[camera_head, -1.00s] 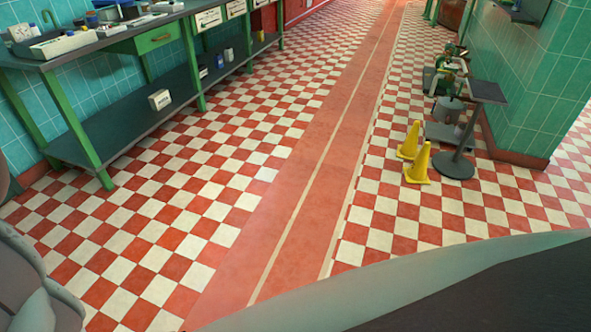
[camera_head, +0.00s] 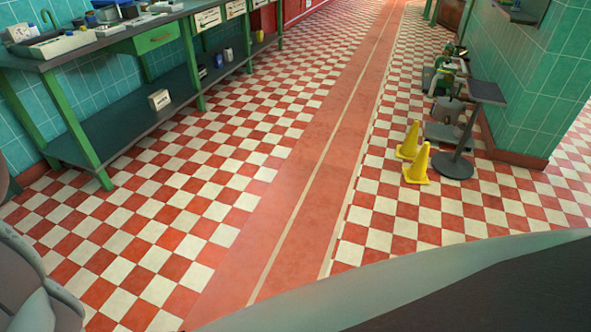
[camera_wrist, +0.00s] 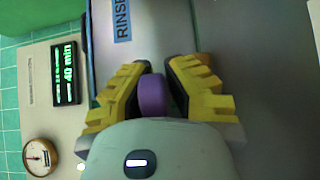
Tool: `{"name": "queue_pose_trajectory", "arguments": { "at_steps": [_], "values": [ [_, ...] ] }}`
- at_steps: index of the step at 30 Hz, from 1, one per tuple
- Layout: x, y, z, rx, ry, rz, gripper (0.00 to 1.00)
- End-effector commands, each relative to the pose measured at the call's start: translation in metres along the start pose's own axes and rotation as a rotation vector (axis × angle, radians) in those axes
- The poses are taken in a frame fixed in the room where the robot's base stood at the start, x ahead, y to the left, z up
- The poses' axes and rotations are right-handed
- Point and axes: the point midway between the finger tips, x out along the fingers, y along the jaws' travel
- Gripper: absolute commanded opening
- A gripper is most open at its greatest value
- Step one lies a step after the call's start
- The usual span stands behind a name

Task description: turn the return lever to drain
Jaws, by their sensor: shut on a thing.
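In the wrist view, my gripper (camera_wrist: 152,92) has two yellow ridged fingers closed on a rounded purple knob (camera_wrist: 152,95). The knob sits between the fingertips, in front of a grey panel (camera_wrist: 200,30). A blue label (camera_wrist: 122,20) reading "RINSE" is on the panel above the knob. The knob may be the end of the return lever; its shaft and any drain marking are hidden or out of view. My gripper does not show in the head view.
Left of the panel are a "40 min" display (camera_wrist: 65,74) and a round dial (camera_wrist: 40,156). In the head view, a workbench (camera_head: 130,45) stands at left, two yellow cones (camera_head: 418,163) and a small stand (camera_head: 487,92) at right. The checkered floor between is clear.

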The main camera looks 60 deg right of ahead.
Motion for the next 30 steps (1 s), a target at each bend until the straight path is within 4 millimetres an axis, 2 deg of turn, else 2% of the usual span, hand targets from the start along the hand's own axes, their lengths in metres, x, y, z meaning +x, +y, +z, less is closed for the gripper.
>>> {"name": "queue_pose_trajectory", "arguments": {
  "at_steps": [11, 30],
  "values": [
    [0.006, 0.001, 0.003, -0.004, 0.073, -0.004, 0.0],
    [0.034, -0.006, 0.01, -0.002, 0.514, 0.0, 0.0]
  ]
}}
